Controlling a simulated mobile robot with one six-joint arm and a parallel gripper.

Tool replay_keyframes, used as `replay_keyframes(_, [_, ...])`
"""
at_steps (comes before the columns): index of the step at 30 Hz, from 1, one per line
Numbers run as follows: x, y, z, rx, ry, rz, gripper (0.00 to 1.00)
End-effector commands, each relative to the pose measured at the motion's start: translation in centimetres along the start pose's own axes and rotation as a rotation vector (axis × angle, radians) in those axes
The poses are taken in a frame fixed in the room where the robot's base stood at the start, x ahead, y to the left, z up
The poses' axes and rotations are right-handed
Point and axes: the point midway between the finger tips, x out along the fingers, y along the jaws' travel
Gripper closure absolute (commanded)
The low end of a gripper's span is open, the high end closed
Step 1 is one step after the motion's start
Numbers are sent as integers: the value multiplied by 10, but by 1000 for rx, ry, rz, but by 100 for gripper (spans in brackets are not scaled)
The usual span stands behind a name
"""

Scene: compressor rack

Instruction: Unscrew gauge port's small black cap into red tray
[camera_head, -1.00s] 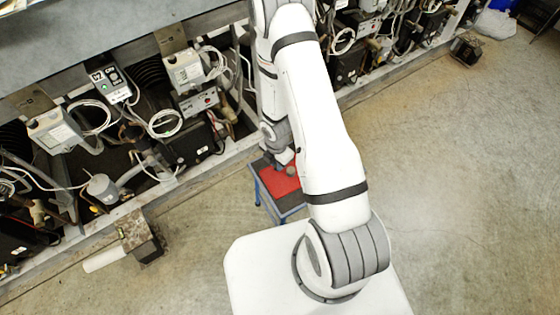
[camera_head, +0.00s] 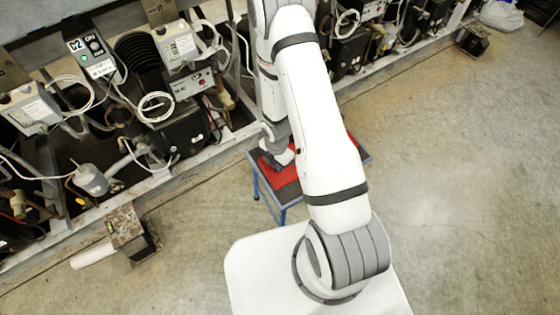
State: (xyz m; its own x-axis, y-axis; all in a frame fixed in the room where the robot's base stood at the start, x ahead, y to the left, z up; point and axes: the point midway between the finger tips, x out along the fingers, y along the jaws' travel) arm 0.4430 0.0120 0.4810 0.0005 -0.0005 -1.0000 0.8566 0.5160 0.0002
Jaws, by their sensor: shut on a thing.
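The red tray (camera_head: 288,179) lies on a small stand with blue legs, close to the rack, and my arm hides its middle. My gripper (camera_head: 276,164) is low at the tray's left part, small and dark in this view. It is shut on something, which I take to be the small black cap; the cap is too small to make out. I cannot tell whether it touches the tray. The gauge port cannot be picked out among the rack's parts.
The compressor rack (camera_head: 150,185), with pipes, cables and control boxes, runs along the left and top. The blue-legged stand (camera_head: 281,213) is between the rack and my base. A block with a white pipe (camera_head: 128,232) sits on the floor at left.

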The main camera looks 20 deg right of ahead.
Motion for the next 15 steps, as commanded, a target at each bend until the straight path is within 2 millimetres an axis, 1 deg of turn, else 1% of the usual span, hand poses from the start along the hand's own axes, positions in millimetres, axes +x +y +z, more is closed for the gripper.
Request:
replay_keyframes(5, [0,0,0,0,0,0,100])
replay_keyframes(6, [0,0,0,0,0,0,82])
replay_keyframes(15, [0,0,0,0,0,0,57])
